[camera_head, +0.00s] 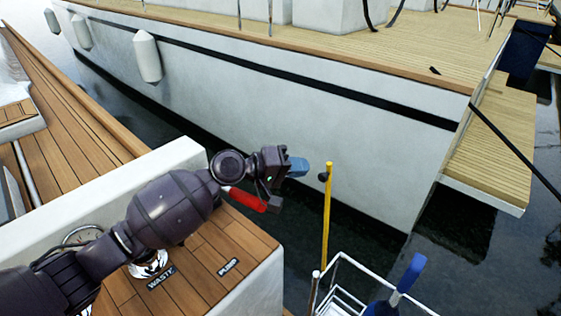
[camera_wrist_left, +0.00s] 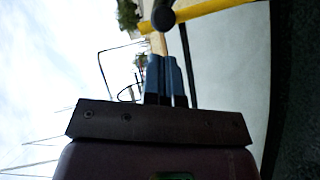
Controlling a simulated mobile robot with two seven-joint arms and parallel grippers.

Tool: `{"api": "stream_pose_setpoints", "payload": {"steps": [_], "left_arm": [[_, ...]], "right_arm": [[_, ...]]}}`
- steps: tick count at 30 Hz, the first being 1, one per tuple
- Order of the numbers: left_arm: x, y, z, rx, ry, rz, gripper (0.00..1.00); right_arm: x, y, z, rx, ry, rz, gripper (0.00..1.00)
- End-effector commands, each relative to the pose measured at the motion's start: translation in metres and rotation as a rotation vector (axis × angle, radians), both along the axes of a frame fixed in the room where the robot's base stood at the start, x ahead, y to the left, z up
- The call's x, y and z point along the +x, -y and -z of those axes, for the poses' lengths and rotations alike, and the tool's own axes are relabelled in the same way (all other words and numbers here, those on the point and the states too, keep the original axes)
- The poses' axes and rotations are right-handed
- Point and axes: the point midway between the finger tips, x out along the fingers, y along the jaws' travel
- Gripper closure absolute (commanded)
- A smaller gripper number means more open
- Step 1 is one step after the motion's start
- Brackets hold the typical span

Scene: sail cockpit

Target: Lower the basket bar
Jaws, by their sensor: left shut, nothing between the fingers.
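The yellow basket bar (camera_head: 326,220) stands upright at the white wire basket (camera_head: 345,297) in the lower middle of the head view. A black knob (camera_head: 323,177) sticks out to the left near its top. My left gripper (camera_head: 302,167) is shut and empty, with its blue fingers just left of the bar's top and apart from it in the picture. In the left wrist view the shut blue fingers (camera_wrist_left: 165,60) point at the black knob (camera_wrist_left: 163,18), and the yellow bar (camera_wrist_left: 215,10) runs across the top. My right gripper is out of view.
A red handle (camera_head: 248,200) lies below my left wrist. A blue item (camera_head: 411,272) stands in the basket. A white boat hull (camera_head: 300,105) with hanging fenders (camera_head: 147,57) lies beyond dark water. Wooden decking (camera_head: 235,235) with labelled caps is beneath my arm.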

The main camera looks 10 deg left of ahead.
Motion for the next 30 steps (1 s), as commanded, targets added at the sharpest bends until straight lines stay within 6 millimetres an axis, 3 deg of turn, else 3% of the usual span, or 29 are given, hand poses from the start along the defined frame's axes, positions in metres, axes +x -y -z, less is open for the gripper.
{"api": "stream_pose_setpoints", "payload": {"steps": [7, 20, 30], "left_arm": [[-0.007, 0.017, 0.005, -0.001, 0.003, -0.001, 1.00], [-0.008, 0.019, 0.007, 0.000, 0.004, -0.001, 1.00], [-0.019, 0.036, -0.005, 0.040, 0.037, 0.000, 1.00]], "right_arm": [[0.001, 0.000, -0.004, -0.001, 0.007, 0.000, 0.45], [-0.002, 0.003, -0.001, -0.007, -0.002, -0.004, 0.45], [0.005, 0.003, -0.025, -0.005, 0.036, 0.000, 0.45]]}}
